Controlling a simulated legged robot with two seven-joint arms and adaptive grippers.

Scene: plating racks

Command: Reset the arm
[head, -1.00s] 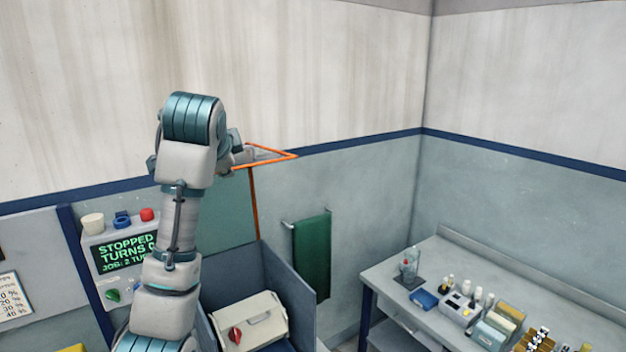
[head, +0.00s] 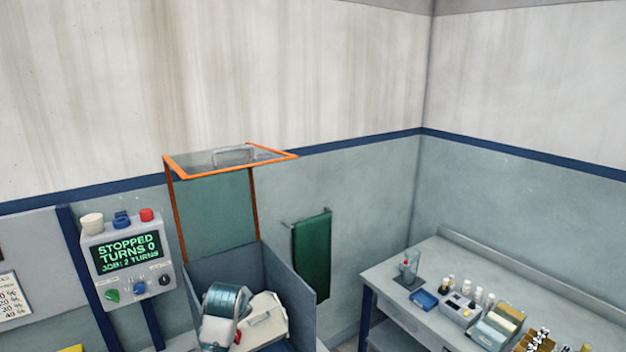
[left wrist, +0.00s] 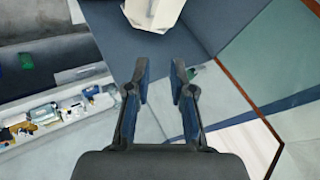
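The orange-framed guard (head: 230,160) with a grey handle is raised above the bay. A pale box (head: 265,312) sits in the bay, partly hidden by my arm; it also shows at the top of the left wrist view (left wrist: 152,12). My right gripper is not in view.
A control panel (head: 128,252) at the left reads STOPPED, TURNS 0, JOB: 2 TURNS. A green towel (head: 311,256) hangs on the wall. A bench (head: 390,272) at the right carries bottles, a blue tray (head: 424,299) and racks.

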